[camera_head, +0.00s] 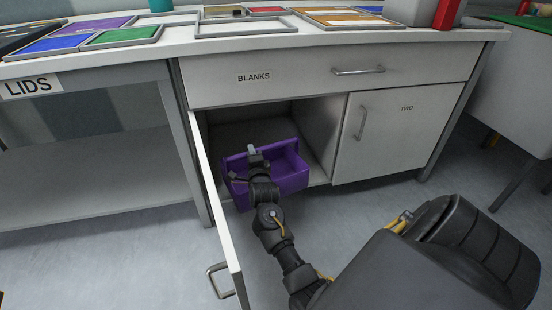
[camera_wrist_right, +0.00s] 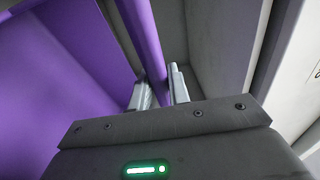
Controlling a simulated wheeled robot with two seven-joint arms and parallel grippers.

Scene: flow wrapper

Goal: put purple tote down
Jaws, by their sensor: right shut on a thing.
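The purple tote (camera_head: 288,178) is at the open left compartment (camera_head: 236,132) of the cabinet, partly inside the opening and tilted. The tote looks empty from the part I see. Whether its bottom touches the compartment floor, I cannot tell. My left gripper is not in view.
The open cabinet door (camera_head: 217,205) stands out to the left of my arm. A closed door marked TWO (camera_head: 395,130) is to the right, and a BLANKS drawer (camera_head: 310,77) is above. The worktop holds several trays, including a green one (camera_head: 124,36). A LIDS table (camera_head: 90,165) stands left.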

